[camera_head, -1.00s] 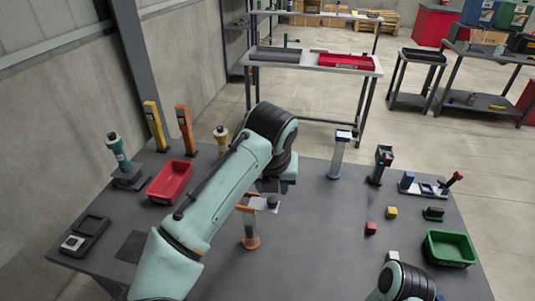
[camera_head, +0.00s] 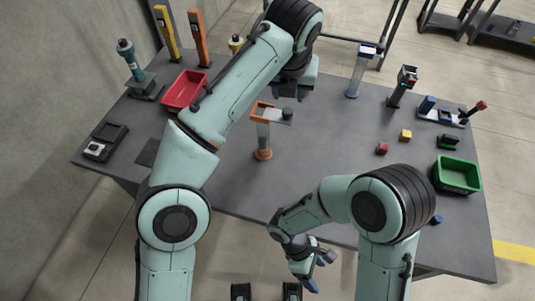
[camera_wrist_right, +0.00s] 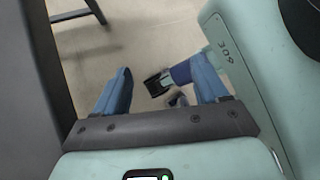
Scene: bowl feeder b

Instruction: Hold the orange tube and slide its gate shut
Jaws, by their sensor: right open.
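The orange tube (camera_head: 263,140) is a clear upright tube with an orange foot and orange top, standing on the table in the head view. Its gate, a pale plate with a dark knob (camera_head: 287,114), sticks out to the right of the top. My left gripper (camera_head: 289,95) hangs just above and behind the gate, apart from it in the picture; its finger gap is unclear. My right gripper (camera_head: 320,272) is open and empty in front of the table's near edge. The right wrist view shows its two blue fingers apart (camera_wrist_right: 163,88), with floor beyond.
A red bin (camera_head: 185,90) is left of the tube. A blue-topped tube (camera_head: 361,70) and a dark post (camera_head: 402,87) stand back right. The table around the tube's foot is clear.

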